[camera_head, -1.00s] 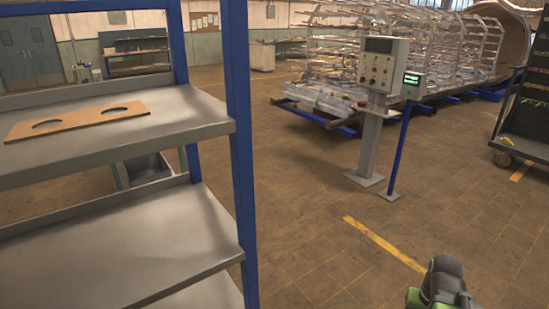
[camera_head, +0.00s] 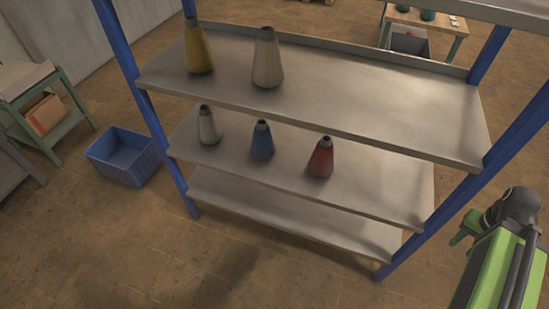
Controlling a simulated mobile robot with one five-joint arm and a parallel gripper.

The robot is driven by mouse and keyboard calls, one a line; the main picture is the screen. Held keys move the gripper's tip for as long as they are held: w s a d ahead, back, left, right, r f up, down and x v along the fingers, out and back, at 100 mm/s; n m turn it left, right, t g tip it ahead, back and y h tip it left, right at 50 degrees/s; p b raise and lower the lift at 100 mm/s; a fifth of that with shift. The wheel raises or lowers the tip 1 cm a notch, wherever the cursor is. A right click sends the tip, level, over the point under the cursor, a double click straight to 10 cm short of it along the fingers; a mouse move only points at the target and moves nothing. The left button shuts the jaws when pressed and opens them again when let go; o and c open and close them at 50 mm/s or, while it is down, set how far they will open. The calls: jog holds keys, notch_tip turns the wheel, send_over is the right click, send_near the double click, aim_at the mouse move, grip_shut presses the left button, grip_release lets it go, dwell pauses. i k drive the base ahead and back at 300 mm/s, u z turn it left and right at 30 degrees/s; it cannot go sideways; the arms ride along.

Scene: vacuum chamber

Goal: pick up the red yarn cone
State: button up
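The red yarn cone (camera_head: 321,158) stands upright on the middle shelf (camera_head: 375,190) of a blue-posted rack. It is the rightmost of the cones on that shelf. A blue cone (camera_head: 262,143) stands just left of it, and a small white cone (camera_head: 208,127) stands further left. My green and black arm is at the lower right, apart from the rack and well to the right of the red cone. I cannot make out my gripper's fingers in this view.
A yellow cone (camera_head: 198,47) and a cream cone (camera_head: 267,60) stand on the shelf above (camera_head: 390,105). The lowest shelf (camera_head: 290,215) is empty. Blue posts (camera_head: 475,190) bound the rack. A blue crate (camera_head: 122,157) sits on the floor at left. The front floor is clear.

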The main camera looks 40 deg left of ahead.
aim_at(321, 164)
jog(key=z, duration=0.35)
jog(key=k, duration=0.15)
jog(key=u, duration=3.5)
jog(key=k, duration=0.1)
jog(key=z, duration=0.35)
jog(key=i, duration=1)
jog(key=u, duration=0.2)
